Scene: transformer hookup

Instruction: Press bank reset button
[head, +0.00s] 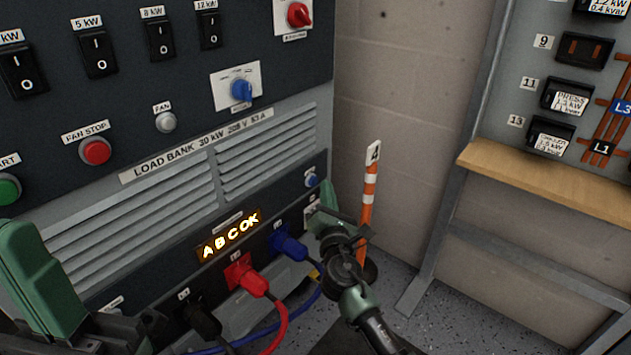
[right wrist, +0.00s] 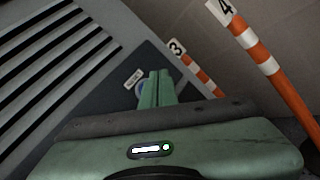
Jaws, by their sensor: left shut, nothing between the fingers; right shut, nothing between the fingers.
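The load bank panel (head: 190,175) fills the left of the head view. A small blue button (head: 312,181) with a white label above it sits at the lower right of its lower panel; I take it as the bank reset, though its label is too small to read. My right gripper (head: 328,203) is shut and empty, just below and right of that button. My left gripper (head: 42,275) is shut and empty at the lower left, partly cut off.
Red (head: 245,277) and blue (head: 288,243) plugs with cables sit in sockets below the lit "A B C OK" display (head: 229,234). An orange-white post (head: 369,190) marked 4 stands right of the bank. A breaker board with wooden ledge (head: 545,178) is at right.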

